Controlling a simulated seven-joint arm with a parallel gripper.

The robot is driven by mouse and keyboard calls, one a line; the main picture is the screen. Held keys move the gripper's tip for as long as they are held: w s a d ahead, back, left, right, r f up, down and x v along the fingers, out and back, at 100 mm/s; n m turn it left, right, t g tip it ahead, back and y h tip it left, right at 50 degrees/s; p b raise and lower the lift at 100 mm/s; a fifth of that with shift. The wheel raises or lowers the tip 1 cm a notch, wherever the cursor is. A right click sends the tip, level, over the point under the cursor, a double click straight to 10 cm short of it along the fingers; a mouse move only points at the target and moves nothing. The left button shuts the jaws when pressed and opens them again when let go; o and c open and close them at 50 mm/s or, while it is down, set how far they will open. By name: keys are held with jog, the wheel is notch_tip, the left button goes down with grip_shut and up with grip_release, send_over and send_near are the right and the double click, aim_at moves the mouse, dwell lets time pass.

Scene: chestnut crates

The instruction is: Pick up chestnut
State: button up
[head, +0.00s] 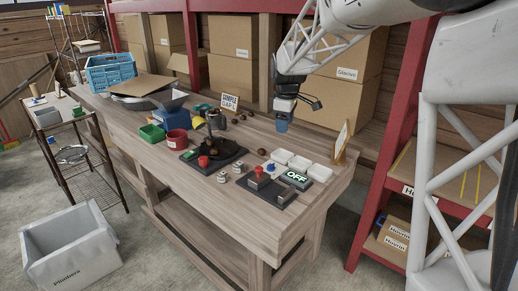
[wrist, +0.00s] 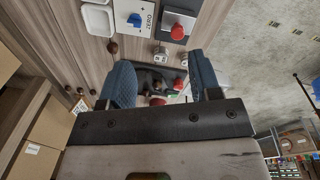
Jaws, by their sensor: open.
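Several small dark brown chestnuts lie on the wooden workbench (head: 150,132). One chestnut (head: 262,152) lies left of the white trays; a chestnut (wrist: 112,47) also shows near a white tray in the wrist view. Other chestnuts (head: 250,113) lie towards the back of the bench by the sign, and more (wrist: 68,90) show along the left in the wrist view. My gripper (head: 283,124) is above the back right of the bench, apart from the chestnuts. In the wrist view its blue fingers (wrist: 162,80) are spread wide with no chestnut between them.
A dark machine (head: 214,155) stands mid-bench. Cardboard boxes (head: 349,85) stand behind. The bench's front strip is mostly clear.

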jog(key=w+a+f+n, duration=0.1)
jog(key=w+f+n, duration=0.1)
jog(key=w+f, duration=0.35)
jog(key=w+a+f+n, duration=0.2)
jog(key=w, duration=0.7)
jog(key=n+g, duration=0.1)
jog(key=n, duration=0.3)
send_over(263, 151)
jog(key=w, duration=0.1)
jog(key=f, duration=1)
jog(key=shift+a, duration=0.4)
jog(key=shift+w+f, duration=0.1)
jog(key=shift+f, duration=0.05)
jog(key=shift+f, duration=0.1)
jog(key=shift+f, duration=1.2)
jog(key=shift+f, duration=0.1)
jog(key=shift+d+f, duration=0.2)
jog(key=shift+f, duration=2.3)
jog(key=shift+c, duration=0.4)
